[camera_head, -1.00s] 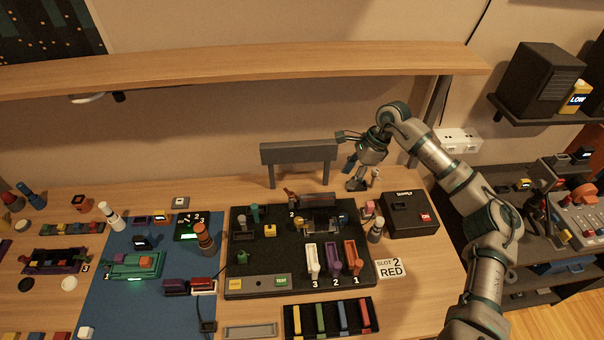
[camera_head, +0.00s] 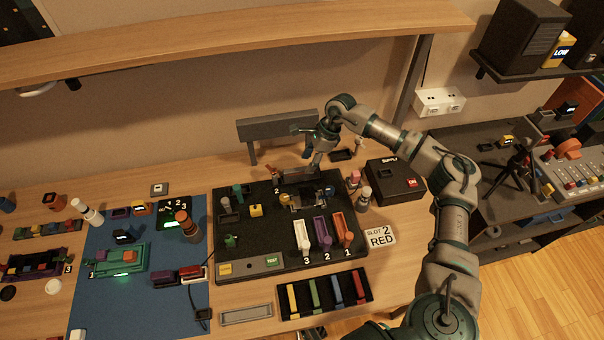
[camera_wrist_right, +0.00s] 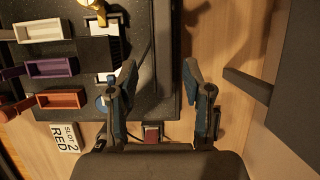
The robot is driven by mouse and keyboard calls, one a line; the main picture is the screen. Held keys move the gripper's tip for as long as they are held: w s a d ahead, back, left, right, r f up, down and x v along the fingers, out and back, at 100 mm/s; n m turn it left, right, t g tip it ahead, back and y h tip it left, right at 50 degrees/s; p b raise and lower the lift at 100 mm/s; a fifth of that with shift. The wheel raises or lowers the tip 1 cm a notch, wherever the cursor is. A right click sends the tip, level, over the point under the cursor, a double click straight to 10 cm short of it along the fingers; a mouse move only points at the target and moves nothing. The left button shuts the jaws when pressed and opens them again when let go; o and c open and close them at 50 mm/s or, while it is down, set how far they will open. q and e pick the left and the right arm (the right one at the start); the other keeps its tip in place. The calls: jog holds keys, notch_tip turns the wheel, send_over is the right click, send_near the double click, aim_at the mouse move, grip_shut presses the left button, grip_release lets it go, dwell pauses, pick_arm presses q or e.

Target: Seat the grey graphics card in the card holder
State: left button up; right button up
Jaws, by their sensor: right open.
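My right gripper (camera_head: 314,150) is open and empty above the back edge of the dark board (camera_head: 240,255), just in front of the dark grey panel (camera_head: 278,128) on legs. In the right wrist view its two fingers (camera_wrist_right: 160,68) are spread over the board's edge and bare wood. A long grey-brown block (camera_head: 296,175), possibly the graphics card, lies at the board's back beside a "2" label, partly behind the gripper. I cannot tell for sure which piece is the card holder. My left gripper is out of view.
White, purple and orange slots (camera_head: 337,228) stand on the board. A black tray of coloured sticks (camera_head: 366,283) and an empty grey tray (camera_head: 246,315) lie in front. A black box (camera_head: 395,182) stands at the right. The grey panel also shows in the wrist view (camera_wrist_right: 300,85).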

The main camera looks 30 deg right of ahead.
aim_at(303, 168)
jog(key=shift+f, duration=0.35)
jog(key=x, duration=0.4)
jog(key=shift+w+a+r, duration=0.15)
jog(key=shift+w+a, duration=0.1)
jog(key=shift+w, duration=0.1)
jog(key=shift+a+f, duration=0.25)
jog(key=shift+a, duration=0.15)
jog(key=shift+d+f, duration=0.3)
jog(key=shift+d, duration=0.25)
jog(key=shift+a, duration=0.4)
jog(key=c, duration=0.7)
jog(key=shift+d, duration=0.15)
grip_shut()
jog(key=shift+d, duration=0.1)
